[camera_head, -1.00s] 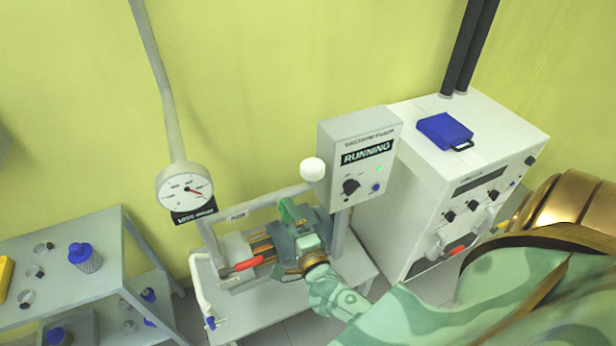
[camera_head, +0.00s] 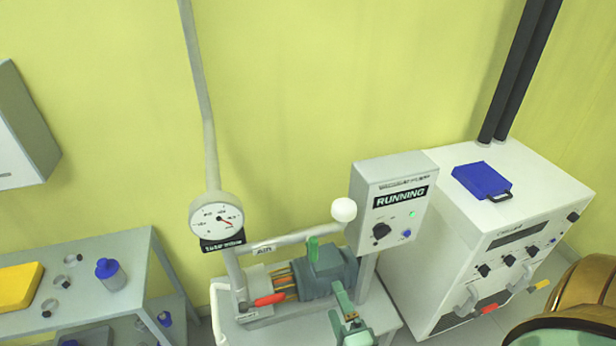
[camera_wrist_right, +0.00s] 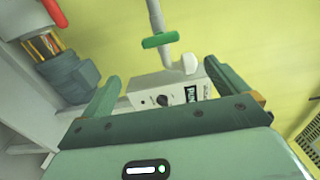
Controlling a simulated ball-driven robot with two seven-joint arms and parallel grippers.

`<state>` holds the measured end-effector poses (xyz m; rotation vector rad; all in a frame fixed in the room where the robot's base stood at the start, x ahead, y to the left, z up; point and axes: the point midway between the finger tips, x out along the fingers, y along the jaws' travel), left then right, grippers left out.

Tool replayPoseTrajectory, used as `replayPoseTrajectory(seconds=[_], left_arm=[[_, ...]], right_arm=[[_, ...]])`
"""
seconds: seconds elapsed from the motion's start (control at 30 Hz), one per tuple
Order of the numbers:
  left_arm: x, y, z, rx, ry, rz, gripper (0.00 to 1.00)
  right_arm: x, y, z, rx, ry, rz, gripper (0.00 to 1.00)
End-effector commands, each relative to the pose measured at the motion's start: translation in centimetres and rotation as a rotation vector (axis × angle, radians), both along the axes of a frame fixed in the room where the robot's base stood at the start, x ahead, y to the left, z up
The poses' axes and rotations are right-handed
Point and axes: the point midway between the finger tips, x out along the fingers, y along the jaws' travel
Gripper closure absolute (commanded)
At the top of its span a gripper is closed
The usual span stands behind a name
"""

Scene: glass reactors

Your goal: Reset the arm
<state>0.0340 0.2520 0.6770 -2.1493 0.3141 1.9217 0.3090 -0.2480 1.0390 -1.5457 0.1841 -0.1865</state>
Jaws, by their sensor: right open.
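My right gripper (camera_head: 336,302) is pale green and shows at the lower middle of the head view, in front of the blue-grey pump (camera_head: 325,272). In the right wrist view the two fingers of the right gripper (camera_wrist_right: 163,82) stand wide apart with nothing between them. The pump also shows there at the left (camera_wrist_right: 70,78), outside the fingers. The control box (camera_head: 391,205) reads RUNNING and has a green light; it also shows beyond the fingers in the wrist view (camera_wrist_right: 150,86). My left gripper is in neither view.
A dial gauge (camera_head: 217,217) stands left of the pump. A red-handled valve (camera_head: 268,299) and a green handle (camera_head: 313,249) are close by. A white chiller cabinet (camera_head: 440,255) with a blue case (camera_head: 482,181) stands right. A shelf table (camera_head: 130,262) with a bottle (camera_head: 110,274) stands left.

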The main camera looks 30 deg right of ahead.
Motion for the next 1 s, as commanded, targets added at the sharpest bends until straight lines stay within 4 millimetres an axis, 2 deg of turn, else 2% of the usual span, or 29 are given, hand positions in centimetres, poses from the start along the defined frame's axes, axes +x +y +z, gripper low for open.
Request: replayPoseTrajectory(seconds=[0.17,0.27,0.37,0.47,0.5,0.57,0.6,0.67,0.7,0.8,0.9,1.0], left_arm=[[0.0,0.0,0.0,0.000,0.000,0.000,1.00],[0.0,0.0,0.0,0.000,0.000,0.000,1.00],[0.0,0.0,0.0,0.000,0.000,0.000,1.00],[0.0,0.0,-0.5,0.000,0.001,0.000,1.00],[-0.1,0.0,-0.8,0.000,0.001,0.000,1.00],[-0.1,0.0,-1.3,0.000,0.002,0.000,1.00],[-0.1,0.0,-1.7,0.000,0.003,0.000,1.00],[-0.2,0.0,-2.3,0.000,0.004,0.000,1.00],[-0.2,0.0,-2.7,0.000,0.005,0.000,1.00],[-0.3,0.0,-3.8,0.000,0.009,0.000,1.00],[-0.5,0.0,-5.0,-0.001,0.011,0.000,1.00],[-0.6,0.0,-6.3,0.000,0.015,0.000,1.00]], right_arm=[[0.0,0.0,0.0,-0.005,0.001,0.000,0.02],[0.2,1.1,-0.6,-0.106,0.047,0.061,0.02],[-1.2,3.1,-5.4,-0.349,0.203,0.215,0.02],[-4.2,4.6,-13.1,-0.625,0.402,0.416,0.02],[-5.9,4.9,-16.4,-0.735,0.484,0.507,0.02],[-8.7,5.0,-21.3,-0.886,0.601,0.648,0.02],[-10.9,4.8,-24.4,-0.979,0.678,0.744,0.02],[-14.3,4.3,-28.7,-1.105,0.787,0.894,0.02],[-16.8,3.7,-31.2,-1.179,0.855,0.996,0.02],[-22.8,2.1,-36.5,-1.323,1.006,1.245,0.02],[-27.9,0.4,-39.9,-1.408,1.119,1.456,0.02],[-30.5,-0.7,-42.4,-1.429,1.190,1.571,0.02]])
